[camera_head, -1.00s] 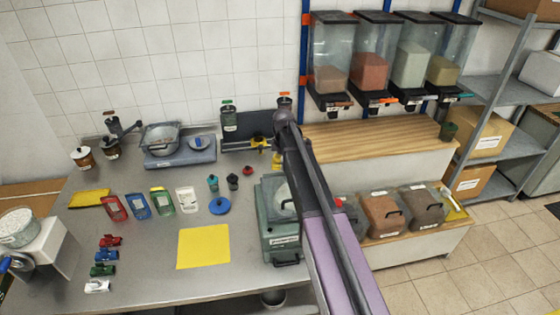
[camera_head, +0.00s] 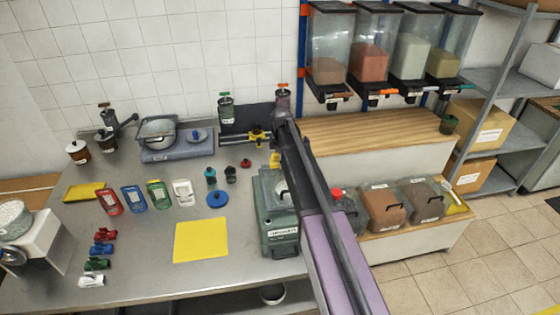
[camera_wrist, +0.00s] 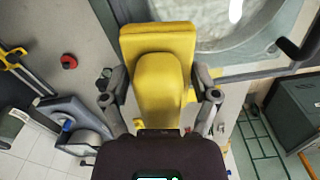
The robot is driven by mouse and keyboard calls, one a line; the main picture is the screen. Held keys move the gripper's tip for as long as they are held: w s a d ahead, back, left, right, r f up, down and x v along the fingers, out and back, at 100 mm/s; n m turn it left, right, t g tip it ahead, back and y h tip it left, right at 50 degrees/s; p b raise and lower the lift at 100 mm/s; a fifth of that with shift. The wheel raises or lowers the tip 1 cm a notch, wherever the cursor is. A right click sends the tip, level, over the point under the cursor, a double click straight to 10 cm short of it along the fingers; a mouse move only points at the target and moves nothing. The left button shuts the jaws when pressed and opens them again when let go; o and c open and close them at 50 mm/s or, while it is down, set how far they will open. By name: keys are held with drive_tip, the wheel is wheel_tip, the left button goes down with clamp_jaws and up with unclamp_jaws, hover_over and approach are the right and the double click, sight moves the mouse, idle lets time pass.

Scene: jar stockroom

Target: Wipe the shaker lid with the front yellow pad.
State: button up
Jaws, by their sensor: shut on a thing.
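My gripper (camera_wrist: 160,98) is shut on the yellow pad (camera_wrist: 158,45) by its raised yellow handle. In the head view a bit of the pad (camera_head: 275,160) shows beside my arm, which hides most of the gripper. The green-grey machine (camera_head: 279,236), apparently the shaker, stands at the table's right side. Its clear lid (camera_head: 270,184) is partly behind my arm. In the wrist view the lid (camera_wrist: 232,28) lies at the upper right, just past the pad's right edge. I cannot tell whether the pad touches it.
A yellow sheet (camera_head: 201,240) lies at the table's front. A yellow-black bar (camera_head: 258,137) is behind. Another yellow pad (camera_head: 84,192) lies at the far left.

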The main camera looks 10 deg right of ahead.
sight(286, 187)
drive_tip(key=shift+f+b, duration=0.7)
drive_tip(key=shift+f, duration=0.25)
drive_tip(key=shift+f+b, duration=1)
idle(0.6)
drive_tip(key=shift+s, duration=0.2)
drive_tip(key=shift+s+r, duration=0.1)
drive_tip(key=shift+s, duration=1.8)
drive_tip(key=shift+s, duration=0.1)
drive_tip(key=shift+s, duration=2)
